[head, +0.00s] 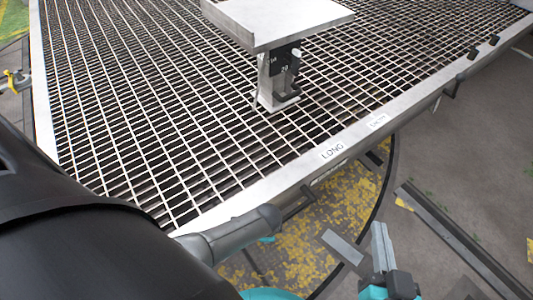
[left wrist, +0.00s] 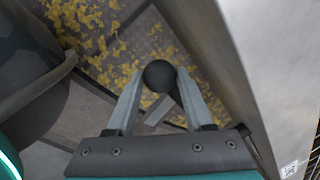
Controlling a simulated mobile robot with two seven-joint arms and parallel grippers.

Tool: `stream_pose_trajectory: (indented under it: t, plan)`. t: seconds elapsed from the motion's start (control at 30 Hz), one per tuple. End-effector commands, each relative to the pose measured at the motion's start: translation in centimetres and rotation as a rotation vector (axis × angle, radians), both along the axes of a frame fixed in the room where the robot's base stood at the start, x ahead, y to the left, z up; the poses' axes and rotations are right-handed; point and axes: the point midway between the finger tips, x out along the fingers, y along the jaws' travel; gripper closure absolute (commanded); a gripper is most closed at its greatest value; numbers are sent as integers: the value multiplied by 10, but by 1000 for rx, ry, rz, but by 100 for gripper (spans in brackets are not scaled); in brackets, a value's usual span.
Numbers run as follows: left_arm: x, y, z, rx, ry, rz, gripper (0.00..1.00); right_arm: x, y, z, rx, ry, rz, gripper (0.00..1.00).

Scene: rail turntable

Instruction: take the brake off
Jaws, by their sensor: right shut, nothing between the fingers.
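In the left wrist view a round black knob (left wrist: 159,76) sits at the tips of my left gripper (left wrist: 162,82). Its two grey fingers stand apart, one on each side of the knob. I cannot tell whether they touch it. The knob's stem is hidden and I cannot make out the knob in the head view. My right gripper (head: 381,246) is shut and empty in the head view, low at the right, outside the deck edge and apart from the deck.
A grated deck (head: 190,212) with a pale rim fills the upper head view. A pale pedestal (head: 275,24) with a black numbered fitting (head: 287,75) stands on it. The rim carries a LONG label (head: 333,151). A dark floor rail (head: 450,229) lies at the right.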

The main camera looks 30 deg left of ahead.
Motion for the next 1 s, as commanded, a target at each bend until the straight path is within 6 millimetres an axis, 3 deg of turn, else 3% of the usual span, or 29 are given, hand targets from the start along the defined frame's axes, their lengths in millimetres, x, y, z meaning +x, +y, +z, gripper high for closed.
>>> stream_pose_trajectory:
  t: [0.07,0.43,1.0]
  plan:
    - [0,0,0,0,0,0,59,0,0,0,0,0,0,100]
    - [0,0,0,0,0,0,100,0,0,0,0,1,0,100]
    - [-1,0,0,0,1,0,100,0,0,0,-1,2,0,100]
